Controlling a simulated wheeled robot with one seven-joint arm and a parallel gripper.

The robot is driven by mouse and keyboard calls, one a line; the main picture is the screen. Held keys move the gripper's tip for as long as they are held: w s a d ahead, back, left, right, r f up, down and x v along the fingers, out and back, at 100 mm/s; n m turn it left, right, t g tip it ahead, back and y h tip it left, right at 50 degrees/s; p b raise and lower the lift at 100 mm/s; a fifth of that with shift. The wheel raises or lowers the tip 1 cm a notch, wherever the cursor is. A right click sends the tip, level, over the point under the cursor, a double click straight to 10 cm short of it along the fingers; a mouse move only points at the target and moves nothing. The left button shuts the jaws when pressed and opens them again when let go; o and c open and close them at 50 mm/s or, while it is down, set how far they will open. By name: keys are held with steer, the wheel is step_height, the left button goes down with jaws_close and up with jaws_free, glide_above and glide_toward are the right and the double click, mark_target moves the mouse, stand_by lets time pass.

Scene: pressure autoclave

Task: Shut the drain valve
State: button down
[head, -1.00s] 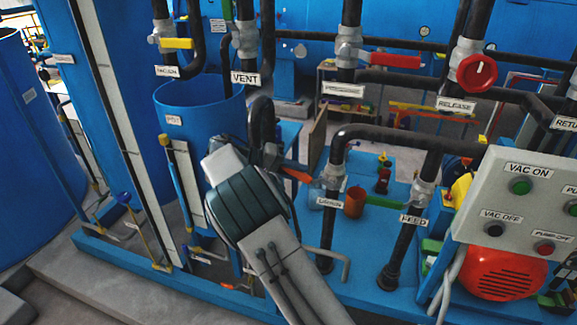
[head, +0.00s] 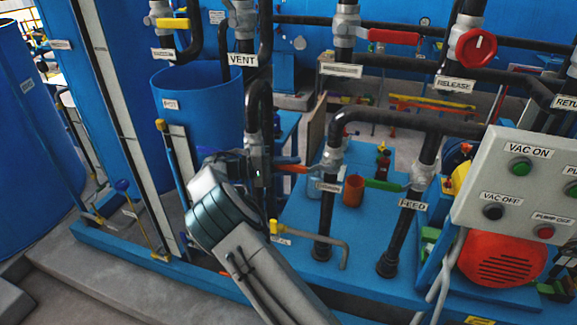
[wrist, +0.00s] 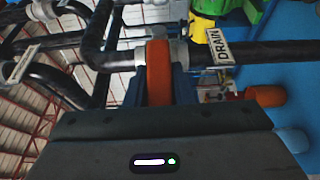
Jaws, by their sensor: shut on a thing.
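The drain valve sits on a black pipe marked DRAIN (wrist: 219,47) in the wrist view. Its orange-red lever (wrist: 158,66) stands between the two dark fingers of my gripper (wrist: 159,91), which is shut on it.
An orange cup (head: 353,189) stands on the blue base. The control box (head: 520,190) and red motor (head: 502,260) are at the right. A bent grey pipe (head: 325,243) is near my arm.

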steer(key=shift+f, duration=0.1)
steer(key=c, duration=1.2)
jaws_free()
steer(key=shift+c, duration=0.2)
steer(key=a+b, duration=0.1)
steer(key=a, duration=0.3)
steer(key=a+b, duration=0.1)
steer(key=a, duration=0.3)
steer(key=shift+s+a+f, duration=0.2)
steer(key=shift+a, duration=0.2)
steer(key=a, duration=0.3)
steer(key=shift+a+r, duration=0.1)
steer(key=shift+s, duration=0.1)
